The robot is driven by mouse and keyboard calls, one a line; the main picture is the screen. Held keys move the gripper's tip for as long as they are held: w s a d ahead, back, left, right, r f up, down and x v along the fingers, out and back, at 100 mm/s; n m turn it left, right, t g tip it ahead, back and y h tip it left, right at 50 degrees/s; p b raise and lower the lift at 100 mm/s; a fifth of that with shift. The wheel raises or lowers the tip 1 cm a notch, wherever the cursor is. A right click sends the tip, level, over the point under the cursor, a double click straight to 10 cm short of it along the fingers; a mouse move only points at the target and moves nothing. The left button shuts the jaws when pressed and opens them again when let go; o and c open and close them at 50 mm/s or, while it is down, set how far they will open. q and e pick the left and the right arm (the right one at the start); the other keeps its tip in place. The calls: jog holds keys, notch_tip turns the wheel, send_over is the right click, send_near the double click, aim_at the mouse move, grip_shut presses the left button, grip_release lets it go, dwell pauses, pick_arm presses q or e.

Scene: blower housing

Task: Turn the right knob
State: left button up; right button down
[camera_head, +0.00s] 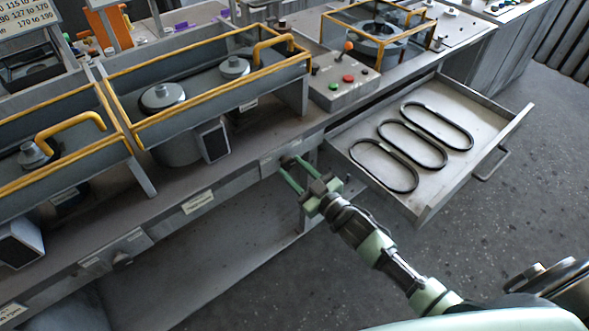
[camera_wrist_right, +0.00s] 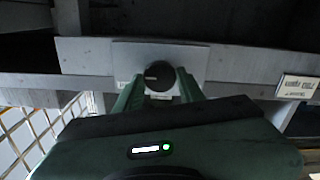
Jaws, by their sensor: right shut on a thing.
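The right knob (camera_wrist_right: 158,75) is a round black knob with a light mark, on a pale plate on the front rail of the bench. In the head view it (camera_head: 287,160) shows only in part behind the fingertips. My right gripper (camera_head: 291,168) reaches up to it from the lower right. In the wrist view the green fingers of the right gripper (camera_wrist_right: 159,82) stand on either side of the knob and are shut on it. A second knob (camera_head: 122,260) sits further left on the same rail. My left gripper is not in view.
An open drawer (camera_head: 432,207) with several black belts juts out to the right of my right arm. Yellow-edged guards (camera_head: 205,65) and a control box (camera_head: 345,84) with coloured buttons stand on the bench. The floor in front is clear.

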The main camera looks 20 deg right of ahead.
jog(key=n, duration=0.8)
jog(key=shift+f+n+b, duration=0.1)
jog(key=shift+n+b, duration=0.2)
jog(key=shift+n, duration=0.1)
jog(key=n+b, duration=0.1)
jog(key=n, duration=0.3)
jog(key=shift+n, duration=0.3)
jog(key=shift+n+b, duration=0.65)
jog(key=shift+n, duration=1.55)
jog(key=c, duration=0.9)
grip_release()
